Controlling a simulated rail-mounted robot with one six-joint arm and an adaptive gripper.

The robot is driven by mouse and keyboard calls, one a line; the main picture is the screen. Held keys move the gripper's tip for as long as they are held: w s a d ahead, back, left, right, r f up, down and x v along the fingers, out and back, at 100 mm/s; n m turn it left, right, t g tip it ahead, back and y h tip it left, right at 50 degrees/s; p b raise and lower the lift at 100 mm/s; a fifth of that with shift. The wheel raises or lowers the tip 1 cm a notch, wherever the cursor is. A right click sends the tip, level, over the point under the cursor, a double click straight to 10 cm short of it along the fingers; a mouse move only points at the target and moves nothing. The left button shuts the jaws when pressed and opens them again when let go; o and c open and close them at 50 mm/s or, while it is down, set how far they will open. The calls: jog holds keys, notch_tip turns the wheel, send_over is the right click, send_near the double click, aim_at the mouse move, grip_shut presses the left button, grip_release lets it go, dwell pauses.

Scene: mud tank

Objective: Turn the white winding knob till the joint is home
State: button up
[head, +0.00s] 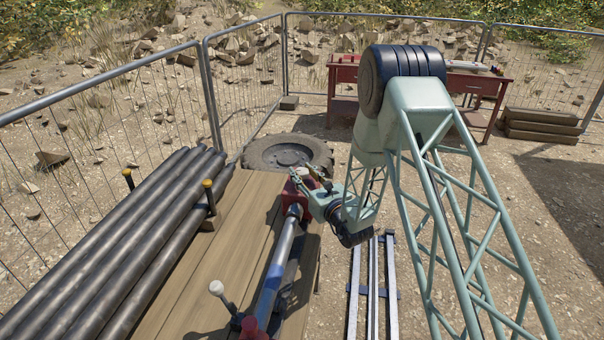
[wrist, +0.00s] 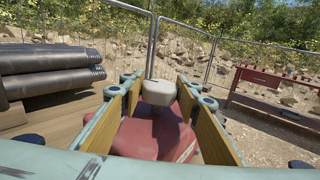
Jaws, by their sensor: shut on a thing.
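The white winding knob (wrist: 158,92) sits on top of a red block (wrist: 152,135) in the wrist view, between the tips of my gripper (wrist: 157,96). The pale green fingers with tan inner pads are shut on it. In the head view my gripper (head: 310,183) is at the far end of the bench, over the red block (head: 292,194). A blue and silver pipe (head: 274,272) runs from that block toward the near edge. The joint's exact state is hard to make out, as my gripper and the block cover that end.
Several dark pipes (head: 130,240) lie along the left of the wooden bench (head: 190,262), held by yellow-topped posts. A white-tipped lever (head: 216,288) stands near the front. A tyre (head: 287,155), mesh fence and red table (head: 462,80) are beyond. Metal rails (head: 372,285) lie right of the bench.

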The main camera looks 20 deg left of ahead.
jog(key=o, duration=0.9)
jog(key=shift+v, duration=6)
jog(key=shift+c, duration=0.2)
